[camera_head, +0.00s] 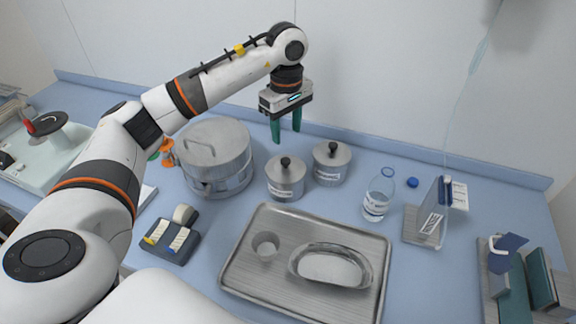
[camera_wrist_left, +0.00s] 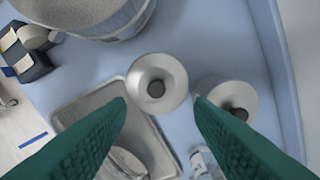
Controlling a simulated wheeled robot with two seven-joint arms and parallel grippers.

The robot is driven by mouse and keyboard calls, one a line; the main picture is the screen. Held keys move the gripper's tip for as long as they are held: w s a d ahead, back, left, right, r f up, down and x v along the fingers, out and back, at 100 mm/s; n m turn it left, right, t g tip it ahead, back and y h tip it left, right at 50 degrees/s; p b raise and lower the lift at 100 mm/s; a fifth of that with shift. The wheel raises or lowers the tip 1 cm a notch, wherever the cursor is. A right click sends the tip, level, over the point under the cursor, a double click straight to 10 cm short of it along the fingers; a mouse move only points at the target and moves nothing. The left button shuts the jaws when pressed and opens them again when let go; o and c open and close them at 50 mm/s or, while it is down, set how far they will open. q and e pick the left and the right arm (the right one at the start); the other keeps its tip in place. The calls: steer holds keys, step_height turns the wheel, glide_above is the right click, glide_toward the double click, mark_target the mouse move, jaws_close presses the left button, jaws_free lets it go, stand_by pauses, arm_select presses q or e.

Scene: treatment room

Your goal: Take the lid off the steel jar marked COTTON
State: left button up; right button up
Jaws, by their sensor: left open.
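Two steel jars with lids and black knobs stand side by side on the blue counter. The front left jar (camera_head: 285,188) and the back right jar (camera_head: 328,173) each bear a small label; I cannot read which says COTTON. My left gripper (camera_head: 286,138) is open and empty, pointing down above and behind the front left jar, apart from both. In the left wrist view, the front left jar's lid (camera_wrist_left: 157,70) shows between and beyond the fingertips (camera_wrist_left: 160,106). The back right jar (camera_wrist_left: 215,88) is partly covered by a finger. My right gripper is out of view.
A large steel drum (camera_head: 215,160) stands left of the jars. A steel tray (camera_head: 235,270) with a cup (camera_head: 265,246) and a kidney dish (camera_head: 330,267) lies in front. A bottle (camera_head: 377,195) and a card holder (camera_head: 428,225) stand to the right.

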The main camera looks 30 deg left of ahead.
mark_target(286, 160)
arm_select(q)
steer(key=shift+s+f+p, duration=0.2)
steer(key=shift+f, duration=0.4)
steer(key=shift+s+f+p, duration=0.15)
steer(key=shift+f, duration=0.75)
steer(key=shift+w+f+p, duration=0.15)
steer(key=shift+f+p, duration=0.35)
steer(key=shift+f, duration=0.2)
step_height(286, 160, down, 4)
steer(key=shift+r+p, duration=0.25)
steer(key=shift+p, duration=0.55)
steer(key=shift+f, duration=0.35)
steer(key=shift+c, duration=0.6)
jaws_close()
